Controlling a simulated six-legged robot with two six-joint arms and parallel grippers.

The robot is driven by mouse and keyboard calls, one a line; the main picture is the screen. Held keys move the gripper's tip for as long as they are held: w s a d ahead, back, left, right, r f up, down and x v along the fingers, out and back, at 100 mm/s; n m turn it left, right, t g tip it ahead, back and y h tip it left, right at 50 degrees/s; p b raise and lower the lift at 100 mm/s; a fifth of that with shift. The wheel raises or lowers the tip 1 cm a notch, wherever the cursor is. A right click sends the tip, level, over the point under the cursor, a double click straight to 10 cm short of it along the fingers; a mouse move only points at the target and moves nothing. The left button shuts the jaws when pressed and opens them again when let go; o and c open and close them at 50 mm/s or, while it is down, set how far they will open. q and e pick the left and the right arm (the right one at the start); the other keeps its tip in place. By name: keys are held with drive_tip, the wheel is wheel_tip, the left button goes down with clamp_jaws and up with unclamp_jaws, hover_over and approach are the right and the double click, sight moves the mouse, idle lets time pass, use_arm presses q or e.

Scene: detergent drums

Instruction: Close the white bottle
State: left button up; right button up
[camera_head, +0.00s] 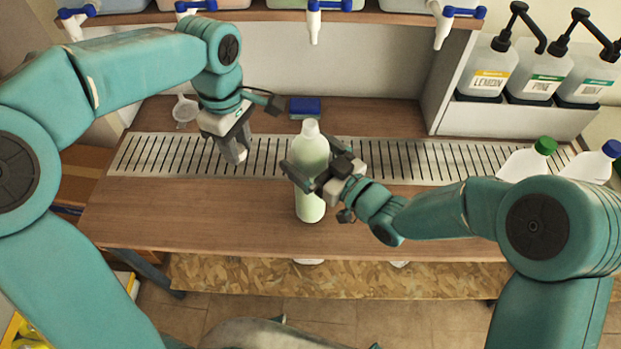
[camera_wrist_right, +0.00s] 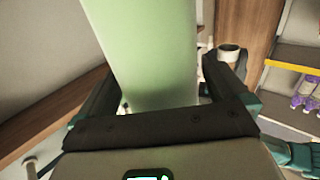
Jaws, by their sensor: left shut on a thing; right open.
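The pale green-white bottle (camera_head: 312,205) stands upright at the front of the wooden counter, its narrow whitish neck at the top. It also fills the upper middle of the right wrist view (camera_wrist_right: 150,50). My right gripper (camera_head: 308,163) is open, with its fingers on either side of the bottle's body; I cannot tell whether they touch it. My left gripper (camera_head: 237,152) is left of the bottle, pointing down, shut on a small white piece that looks like a cap. The fingers hide most of that piece.
A slotted metal grate (camera_head: 420,162) runs along the counter (camera_head: 180,210). A blue sponge (camera_head: 305,106) and a white scoop (camera_head: 185,110) lie behind. Dispenser taps (camera_head: 314,25) hang above. The front left counter is clear.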

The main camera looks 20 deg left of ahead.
clamp_jaws()
use_arm(q)
drive_tip(key=shift+w, duration=0.1)
use_arm(e)
drive_tip(key=shift+w+r, duration=0.1)
drive_tip(key=shift+r, duration=0.1)
